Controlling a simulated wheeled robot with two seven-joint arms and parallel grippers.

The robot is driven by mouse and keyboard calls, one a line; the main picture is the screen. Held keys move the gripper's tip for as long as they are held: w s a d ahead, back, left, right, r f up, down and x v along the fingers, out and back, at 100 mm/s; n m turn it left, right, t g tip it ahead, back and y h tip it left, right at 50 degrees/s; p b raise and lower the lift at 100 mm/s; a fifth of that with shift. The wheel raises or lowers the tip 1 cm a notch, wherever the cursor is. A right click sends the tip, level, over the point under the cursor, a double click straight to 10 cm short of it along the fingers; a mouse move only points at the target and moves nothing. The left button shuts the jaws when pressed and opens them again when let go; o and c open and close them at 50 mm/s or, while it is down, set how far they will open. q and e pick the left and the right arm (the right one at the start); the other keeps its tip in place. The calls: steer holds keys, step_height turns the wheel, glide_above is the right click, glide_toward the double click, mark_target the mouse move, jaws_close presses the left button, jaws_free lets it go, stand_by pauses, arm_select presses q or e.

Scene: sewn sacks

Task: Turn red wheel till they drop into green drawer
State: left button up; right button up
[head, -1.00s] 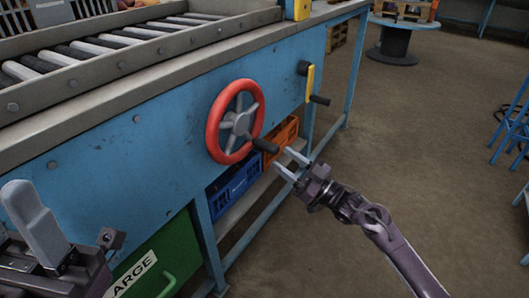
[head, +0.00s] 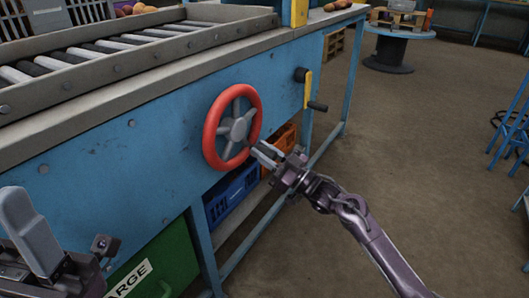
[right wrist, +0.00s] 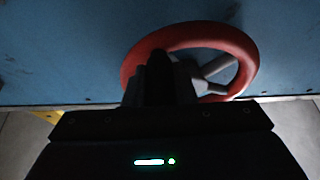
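The red wheel (head: 211,134) with grey spokes stands on the blue front panel; it also shows in the right wrist view (right wrist: 240,55). In the right wrist view a dark upright shape covers part of the wheel. The green drawer (head: 178,262), labelled "ARGE" as far as visible, is below at the lower left. My left gripper (head: 35,235) shows only partly at the left edge.
A roller conveyor (head: 110,45) with metal rails runs along the top. A yellow lever with a black handle (head: 318,106) is right of the wheel. Blue (head: 232,193) and orange (head: 284,137) crates sit under the bench. The floor at right is open, with a blue stool (head: 515,130).

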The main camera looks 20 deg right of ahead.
jaws_close()
steer(key=shift+a, duration=0.1)
